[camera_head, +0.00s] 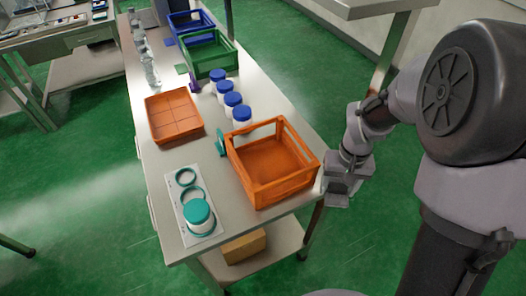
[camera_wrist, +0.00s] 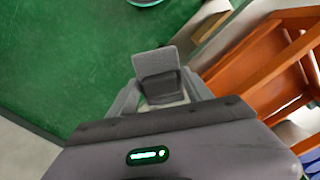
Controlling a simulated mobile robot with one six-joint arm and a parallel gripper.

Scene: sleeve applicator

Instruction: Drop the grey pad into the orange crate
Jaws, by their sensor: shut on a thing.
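The orange crate (camera_head: 287,190) stands at the near right end of the table; its slatted side also shows at the right of the wrist view (camera_wrist: 262,62). My gripper (camera_head: 342,188) is just right of the crate, outside it and by the table's edge. In the wrist view my gripper (camera_wrist: 162,98) is shut on the grey pad (camera_wrist: 156,63), a small grey block standing up between the fingers. The pad's lower part is hidden by the fingers. In the head view I cannot tell the pad from the grey gripper.
A divided orange tray (camera_head: 173,115) lies left of the crate. Several blue-lidded jars (camera_head: 233,104) stand behind the crate. A teal-lidded jar (camera_head: 198,215) stands on a white board (camera_head: 182,198) at front left. Green (camera_head: 208,68) and blue crates (camera_head: 190,24) are farther back.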

